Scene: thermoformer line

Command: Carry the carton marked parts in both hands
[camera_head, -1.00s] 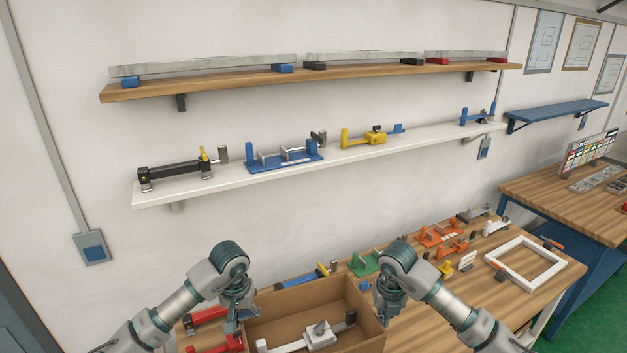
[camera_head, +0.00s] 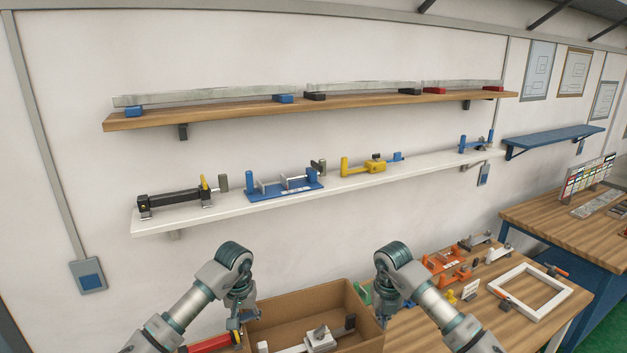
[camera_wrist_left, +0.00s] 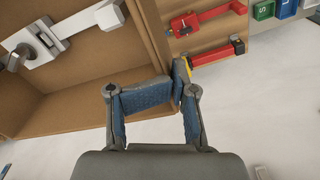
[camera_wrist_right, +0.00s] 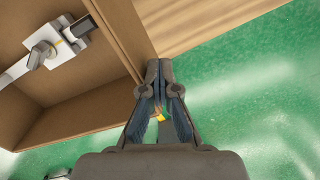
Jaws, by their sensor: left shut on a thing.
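The open brown carton (camera_head: 300,301) sits low in the head view, between my two grippers; no "parts" marking shows. A white and grey clamp (camera_head: 318,338) lies inside it, and it also shows in the left wrist view (camera_wrist_left: 65,42). My left gripper (camera_head: 240,318) is at the carton's left wall, shut on it; the left wrist view shows its fingertips (camera_wrist_left: 181,76) at the rim. My right gripper (camera_head: 383,312) is at the right wall; in the right wrist view its fingers (camera_wrist_right: 159,70) are nearly together at the rim, with the wall seemingly pinched between them.
The wooden bench (camera_head: 415,335) carries orange fixtures and a white frame (camera_head: 530,292) at the right. A white shelf (camera_head: 330,190) with clamps and a wooden shelf (camera_head: 230,110) are on the wall. Green floor (camera_wrist_right: 270,110) shows below the carton.

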